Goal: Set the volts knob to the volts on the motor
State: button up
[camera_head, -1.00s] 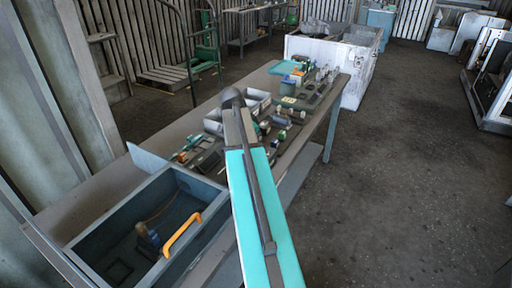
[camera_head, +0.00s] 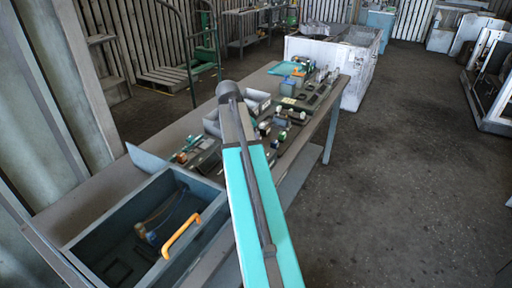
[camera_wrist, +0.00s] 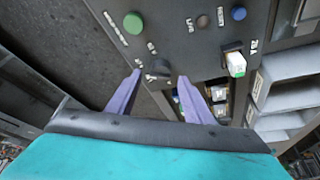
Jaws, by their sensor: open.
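In the wrist view, a dark panel (camera_wrist: 180,42) carries a small dark knob (camera_wrist: 157,68) near its lower edge. My gripper (camera_wrist: 160,74) is open, with its two purple fingers apart. The knob appears between the fingertips; I cannot tell whether either finger touches it. The labels on the panel are tilted and too small to read, so I cannot tell for sure that this is the volts knob. In the head view, a small dark part (camera_head: 146,235) lies inside an open blue-grey housing; I cannot tell whether it is the motor, and no voltage is readable.
The panel also has a green button (camera_wrist: 133,22), a blue button (camera_wrist: 239,13), a brown round part (camera_wrist: 203,21) and a white-green switch (camera_wrist: 236,63). Light-grey bins (camera_wrist: 285,95) are at right.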

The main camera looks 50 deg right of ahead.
jog(key=b+v, duration=0.2)
jog(key=v, duration=0.9)
jog(key=shift+a+r, duration=0.1)
dwell(0.5)
